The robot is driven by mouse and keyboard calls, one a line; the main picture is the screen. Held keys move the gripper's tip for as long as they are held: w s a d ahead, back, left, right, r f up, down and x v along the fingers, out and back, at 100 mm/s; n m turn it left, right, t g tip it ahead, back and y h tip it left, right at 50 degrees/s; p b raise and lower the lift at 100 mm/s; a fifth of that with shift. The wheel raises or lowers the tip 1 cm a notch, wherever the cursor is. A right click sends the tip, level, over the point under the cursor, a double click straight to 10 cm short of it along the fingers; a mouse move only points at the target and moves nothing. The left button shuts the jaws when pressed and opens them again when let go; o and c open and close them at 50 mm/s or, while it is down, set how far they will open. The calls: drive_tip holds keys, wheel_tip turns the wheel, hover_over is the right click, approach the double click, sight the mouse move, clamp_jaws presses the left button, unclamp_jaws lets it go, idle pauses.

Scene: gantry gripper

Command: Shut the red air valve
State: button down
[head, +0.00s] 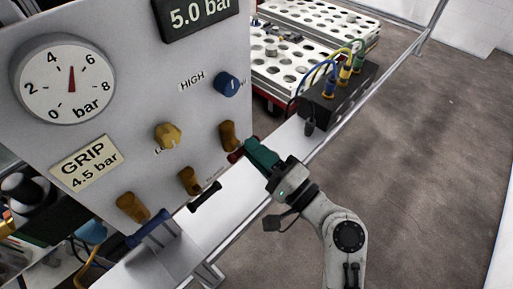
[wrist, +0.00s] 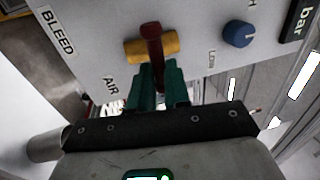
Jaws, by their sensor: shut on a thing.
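The red air valve handle (wrist: 153,38) shows in the wrist view as a dark red lever over a brass valve body (wrist: 133,50), lying across it. Its lower part runs between my green fingers. An "AIR" label (wrist: 110,85) is on the panel beside it. In the head view only a short red piece (head: 236,156) shows below the brass body (head: 228,135), and the rest is hidden by my gripper. My gripper (wrist: 158,78) is shut on the red handle; in the head view its green fingers (head: 261,153) reach the handle from the right.
The grey panel (head: 125,95) carries a GRIP gauge (head: 62,80), a yellow knob (head: 168,136) and a blue knob (head: 228,84). A black-handled valve (head: 205,197) and a blue-handled valve (head: 148,229) sit to the left. A black connector box (head: 335,98) with cables stands behind my gripper. Open floor is at right.

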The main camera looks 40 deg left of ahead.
drive_tip(key=shift+w+d+r, duration=0.1)
drive_tip(key=shift+w, duration=0.15)
drive_tip(key=c, duration=1.2)
unclamp_jaws()
drive_tip(key=shift+c, duration=0.2)
drive_tip(key=shift+o, duration=0.7)
drive_tip(key=shift+s, duration=0.1)
drive_tip(key=b+v, duration=0.3)
drive_tip(key=v, duration=0.7)
drive_tip(key=shift+d, duration=0.35)
drive_tip(key=shift+s, duration=0.1)
